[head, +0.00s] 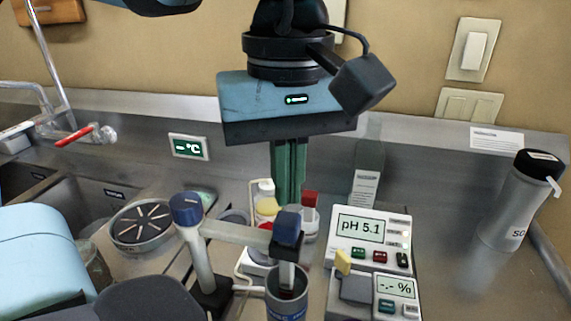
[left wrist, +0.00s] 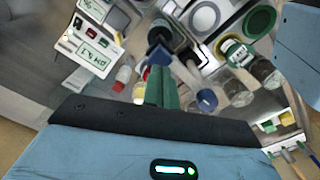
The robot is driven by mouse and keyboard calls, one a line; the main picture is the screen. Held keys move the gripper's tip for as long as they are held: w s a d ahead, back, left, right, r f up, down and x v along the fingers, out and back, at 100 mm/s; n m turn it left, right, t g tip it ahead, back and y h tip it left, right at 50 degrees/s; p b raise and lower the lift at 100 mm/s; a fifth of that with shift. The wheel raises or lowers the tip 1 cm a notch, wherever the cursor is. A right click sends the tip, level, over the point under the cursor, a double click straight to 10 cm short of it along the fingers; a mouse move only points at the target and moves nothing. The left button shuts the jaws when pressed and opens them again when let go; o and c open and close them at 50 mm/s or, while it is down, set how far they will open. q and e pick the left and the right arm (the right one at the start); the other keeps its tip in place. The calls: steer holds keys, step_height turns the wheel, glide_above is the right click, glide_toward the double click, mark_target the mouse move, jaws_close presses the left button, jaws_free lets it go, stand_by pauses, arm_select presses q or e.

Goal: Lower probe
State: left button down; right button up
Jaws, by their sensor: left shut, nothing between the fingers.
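A probe stand has an upright post with a blue knob (head: 187,207) and a grey arm (head: 238,236) reaching right. The arm carries a blue-capped probe (head: 287,228) over a grey cup (head: 287,303); its lower end is at the cup mouth, and I cannot tell how deep it sits. The pH meter (head: 362,228) reads 5.1. My left gripper (head: 289,198) points down with its green fingers shut and empty, just behind and above the probe cap in the head view. The fingers also show in the left wrist view (left wrist: 162,80). My right gripper is not in view.
A % meter (head: 396,290) shows dashes beside the cup. Bare steel counter lies between meters and bottle.

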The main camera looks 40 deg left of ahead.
arm_select(q)
steer(key=shift+r+p, duration=0.75)
steer(key=shift+r, duration=0.7)
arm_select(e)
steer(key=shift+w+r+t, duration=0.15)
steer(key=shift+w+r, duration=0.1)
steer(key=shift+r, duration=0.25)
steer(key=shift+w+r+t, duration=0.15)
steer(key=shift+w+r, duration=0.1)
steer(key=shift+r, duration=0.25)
arm_select(q)
steer(key=c, duration=2.2)
jaws_free()
